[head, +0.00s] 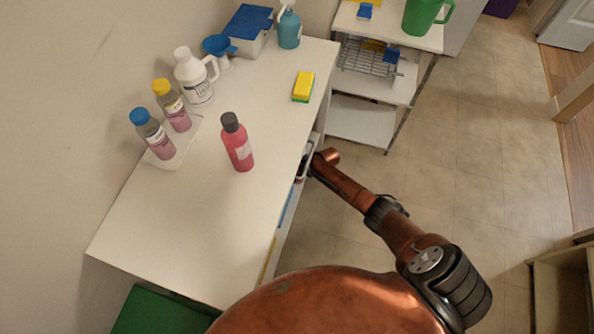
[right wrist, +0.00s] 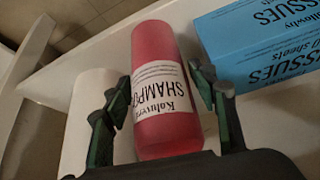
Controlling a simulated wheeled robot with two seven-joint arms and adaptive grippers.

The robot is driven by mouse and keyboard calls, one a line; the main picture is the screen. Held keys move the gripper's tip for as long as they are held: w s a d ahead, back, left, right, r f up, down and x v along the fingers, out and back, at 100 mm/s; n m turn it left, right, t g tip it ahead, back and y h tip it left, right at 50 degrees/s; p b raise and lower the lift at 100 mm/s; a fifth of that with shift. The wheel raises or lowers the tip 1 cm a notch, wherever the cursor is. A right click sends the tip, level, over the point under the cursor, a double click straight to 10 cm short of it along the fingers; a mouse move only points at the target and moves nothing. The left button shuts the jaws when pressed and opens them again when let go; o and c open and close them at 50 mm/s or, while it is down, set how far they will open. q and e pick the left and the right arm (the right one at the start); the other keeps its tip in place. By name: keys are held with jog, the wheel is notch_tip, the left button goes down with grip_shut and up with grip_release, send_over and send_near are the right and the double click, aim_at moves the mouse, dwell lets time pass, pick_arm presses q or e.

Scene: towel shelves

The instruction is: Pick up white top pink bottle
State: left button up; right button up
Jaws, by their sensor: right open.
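In the right wrist view a pink bottle (right wrist: 155,45) with a white label reading SHAMPOO lies between the fingers of my right gripper (right wrist: 161,88). The fingers are open, one on each side of it. The label reads upside down. The bottle's top end is hidden behind the gripper body, so its cap colour does not show. In the head view my right arm reaches to the table's right side, where the gripper is mostly hidden. My left gripper is not in view.
In the right wrist view a white cylinder (right wrist: 88,105) is close left of the fingers and a blue tissue box (right wrist: 262,45) is close right. In the head view a dark-capped red bottle (head: 238,148) and a yellow sponge (head: 303,85) stand on the white table (head: 180,235).

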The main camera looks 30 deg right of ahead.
jog(key=c, duration=1.2)
jog(key=shift+c, duration=0.7)
jog(key=shift+w+r, duration=0.1)
jog(key=shift+r, duration=0.1)
